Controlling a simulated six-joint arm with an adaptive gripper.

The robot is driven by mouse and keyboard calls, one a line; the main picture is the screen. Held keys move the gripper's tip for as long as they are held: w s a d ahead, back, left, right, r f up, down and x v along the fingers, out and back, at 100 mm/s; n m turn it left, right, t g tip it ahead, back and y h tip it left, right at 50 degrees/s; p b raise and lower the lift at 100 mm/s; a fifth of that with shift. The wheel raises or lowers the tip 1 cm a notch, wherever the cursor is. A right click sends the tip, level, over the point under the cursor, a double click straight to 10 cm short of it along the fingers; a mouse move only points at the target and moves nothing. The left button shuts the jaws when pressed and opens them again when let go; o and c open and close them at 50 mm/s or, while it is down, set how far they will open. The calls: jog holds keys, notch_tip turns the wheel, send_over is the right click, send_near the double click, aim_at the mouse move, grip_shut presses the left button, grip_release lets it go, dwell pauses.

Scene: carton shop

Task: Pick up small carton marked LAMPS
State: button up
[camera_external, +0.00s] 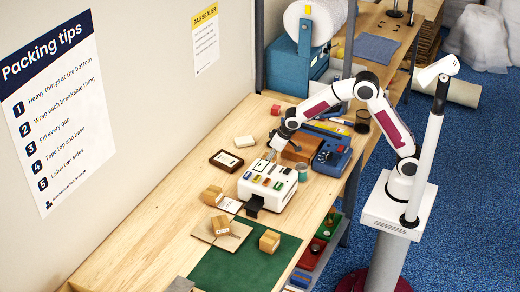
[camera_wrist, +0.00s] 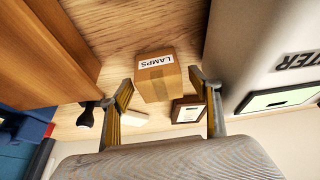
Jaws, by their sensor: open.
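The small carton marked LAMPS (camera_wrist: 156,84) is brown cardboard with a white label. It stands on the wooden bench in the wrist view, between and just beyond my fingertips. My gripper (camera_wrist: 157,92) is open, with one finger to each side of the carton; I cannot tell whether either touches it. In the external view my gripper (camera_external: 271,154) is low over the bench, behind the white machine (camera_external: 268,184). I cannot make out the LAMPS carton there.
The white machine also stands close on the right in the wrist view (camera_wrist: 262,45), and a brown wooden box (camera_wrist: 40,45) on the left. A dark frame (camera_wrist: 188,110) lies near the carton. Other small cartons (camera_external: 212,195) stand farther forward, near a green mat (camera_external: 235,268).

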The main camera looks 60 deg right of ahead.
jog(key=shift+w+f, duration=0.25)
jog(key=shift+f, duration=0.3)
jog(key=c, duration=1.2)
